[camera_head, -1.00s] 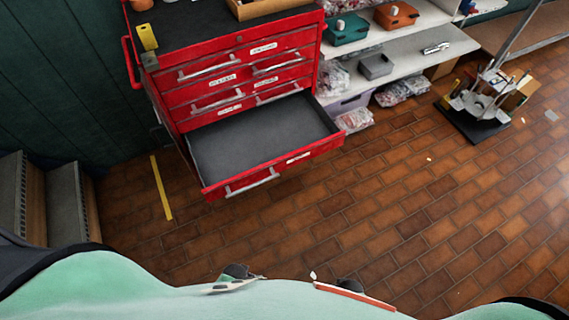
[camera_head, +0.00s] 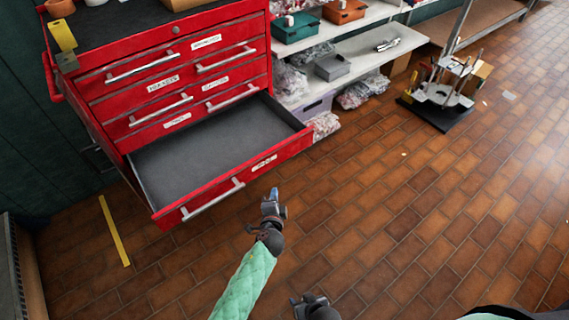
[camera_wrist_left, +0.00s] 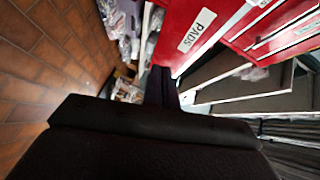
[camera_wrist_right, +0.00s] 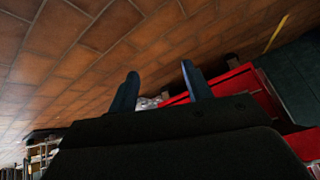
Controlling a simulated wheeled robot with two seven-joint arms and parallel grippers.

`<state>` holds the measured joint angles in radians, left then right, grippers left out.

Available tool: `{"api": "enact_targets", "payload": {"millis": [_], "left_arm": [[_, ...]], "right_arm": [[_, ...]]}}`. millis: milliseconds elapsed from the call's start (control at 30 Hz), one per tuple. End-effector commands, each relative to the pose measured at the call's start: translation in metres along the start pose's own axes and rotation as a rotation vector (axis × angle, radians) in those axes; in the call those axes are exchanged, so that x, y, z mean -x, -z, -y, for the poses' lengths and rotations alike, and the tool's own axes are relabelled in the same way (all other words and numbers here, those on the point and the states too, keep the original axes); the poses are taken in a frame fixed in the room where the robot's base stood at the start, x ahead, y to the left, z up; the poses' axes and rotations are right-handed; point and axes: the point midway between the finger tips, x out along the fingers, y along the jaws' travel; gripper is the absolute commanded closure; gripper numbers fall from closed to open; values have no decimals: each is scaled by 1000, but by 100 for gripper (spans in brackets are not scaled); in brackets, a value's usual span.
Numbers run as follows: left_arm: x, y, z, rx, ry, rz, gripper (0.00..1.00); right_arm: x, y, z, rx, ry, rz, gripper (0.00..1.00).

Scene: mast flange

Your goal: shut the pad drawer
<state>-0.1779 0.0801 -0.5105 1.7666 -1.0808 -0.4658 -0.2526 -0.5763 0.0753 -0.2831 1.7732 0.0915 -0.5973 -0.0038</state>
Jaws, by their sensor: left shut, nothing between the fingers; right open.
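The pad drawer (camera_head: 288,152) is the low drawer of the red cabinet, pulled well out, with an empty dark grey inside. Its red front carries a silver bar handle (camera_head: 213,199) and a white label, which reads PADS in the left wrist view (camera_wrist_left: 197,30). My left gripper (camera_head: 272,195) is shut and empty, in front of the drawer front and to the right of its handle, apparently apart from it. In the left wrist view its closed fingers (camera_wrist_left: 162,78) point past the red front. My right gripper (camera_head: 308,302) is lower and farther from the drawer; its fingers (camera_wrist_right: 163,76) are open and empty.
The red cabinet (camera_head: 130,58) has several shut drawers above. White shelves (camera_head: 365,52) with boxes and bags stand right of it. A dark-based stand (camera_head: 440,112) is farther right. Yellow tape (camera_head: 115,232) lies left. The brick floor (camera_head: 400,200) in front is clear.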

Motion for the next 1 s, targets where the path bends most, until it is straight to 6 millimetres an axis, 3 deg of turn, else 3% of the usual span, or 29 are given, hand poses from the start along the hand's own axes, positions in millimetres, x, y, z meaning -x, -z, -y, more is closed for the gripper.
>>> {"api": "enact_targets", "payload": {"millis": [33,133,300,567,1000], "left_arm": [[-6,12,4,-48,50,-31,100],[-7,34,25,-132,130,-74,100],[-6,53,44,-209,200,-107,100],[-22,59,54,-221,212,-112,100],[-92,68,67,-220,210,-111,100]], "right_arm": [[-10,-4,3,-2,8,-21,50],[-11,1,9,-7,22,-53,50],[-9,6,16,-11,34,-82,50],[-5,10,18,-11,36,-85,50],[4,16,20,-11,37,-76,50]]}}
